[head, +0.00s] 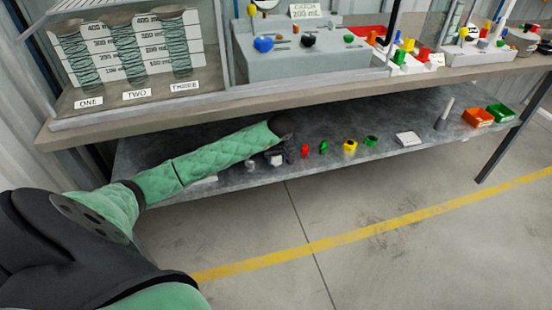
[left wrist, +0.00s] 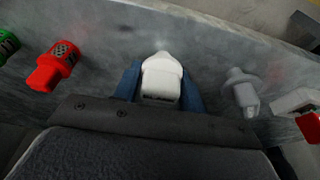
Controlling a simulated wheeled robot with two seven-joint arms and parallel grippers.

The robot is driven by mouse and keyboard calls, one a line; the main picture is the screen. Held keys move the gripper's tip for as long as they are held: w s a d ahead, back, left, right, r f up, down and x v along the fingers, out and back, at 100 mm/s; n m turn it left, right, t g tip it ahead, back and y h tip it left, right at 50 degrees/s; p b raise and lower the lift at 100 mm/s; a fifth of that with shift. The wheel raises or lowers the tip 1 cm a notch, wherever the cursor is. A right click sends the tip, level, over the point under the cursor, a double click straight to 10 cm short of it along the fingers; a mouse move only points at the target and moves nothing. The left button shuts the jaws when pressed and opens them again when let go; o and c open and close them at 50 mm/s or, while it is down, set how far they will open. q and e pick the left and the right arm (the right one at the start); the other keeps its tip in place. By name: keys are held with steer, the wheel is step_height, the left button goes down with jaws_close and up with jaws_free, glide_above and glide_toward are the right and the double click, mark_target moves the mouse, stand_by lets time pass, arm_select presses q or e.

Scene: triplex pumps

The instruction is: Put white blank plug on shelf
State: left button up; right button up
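The white blank plug (left wrist: 161,78) stands between the two blue fingers of my left gripper (left wrist: 161,88) in the left wrist view. Both fingers lie against its sides, and its narrow tip points away from the palm. In the head view the plug (head: 277,160) shows just below my left gripper (head: 284,150), at the lower shelf (head: 215,172). I cannot tell whether it rests on the shelf or is just above it. My right gripper is not in view.
A grey plug (left wrist: 242,92) and a red plug (left wrist: 55,65) stand on either side of the gripper. Farther right are a green plug (head: 323,147), a yellow part (head: 350,146) and a white block (head: 408,139). The bench top (head: 235,104) overhangs the shelf.

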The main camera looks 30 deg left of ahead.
arm_select(q)
steer(key=o, duration=0.3)
steer(key=shift+o, duration=0.3)
steer(key=shift+r, duration=0.1)
